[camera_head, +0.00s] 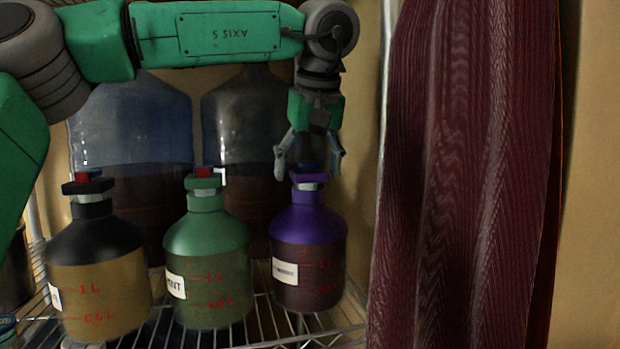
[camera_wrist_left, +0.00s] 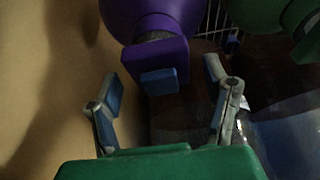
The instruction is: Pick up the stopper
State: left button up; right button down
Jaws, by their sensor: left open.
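A purple bottle (camera_head: 309,245) stands upright on a wire shelf at the right of a row. In the left wrist view, a small blue stopper (camera_wrist_left: 159,81) sits in the purple flange of its neck. My left gripper (camera_head: 309,164) points down over this bottle, open, with one finger on each side of its top. In the left wrist view, the fingers of the left gripper (camera_wrist_left: 161,73) are spread on either side of the stopper, with no contact visible. Red stoppers top the green bottle (camera_head: 208,258) and the black-topped bottle (camera_head: 96,262). My right gripper is out of view.
Two large carboys, one bluish (camera_head: 130,125) and one grey (camera_head: 245,120), stand close behind the row. A dark red curtain (camera_head: 460,180) hangs at the right, past a metal shelf post (camera_head: 386,90). The green bottle stands close to the left of the purple one.

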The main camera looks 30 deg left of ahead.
pick_arm(q)
jog(key=shift+s+a, duration=0.15)
jog(key=shift+s, duration=0.05)
jog(key=shift+d, duration=0.35)
jog(key=c, duration=1.3)
jog(key=shift+o, duration=0.2)
jog(key=shift+a+r, duration=0.1)
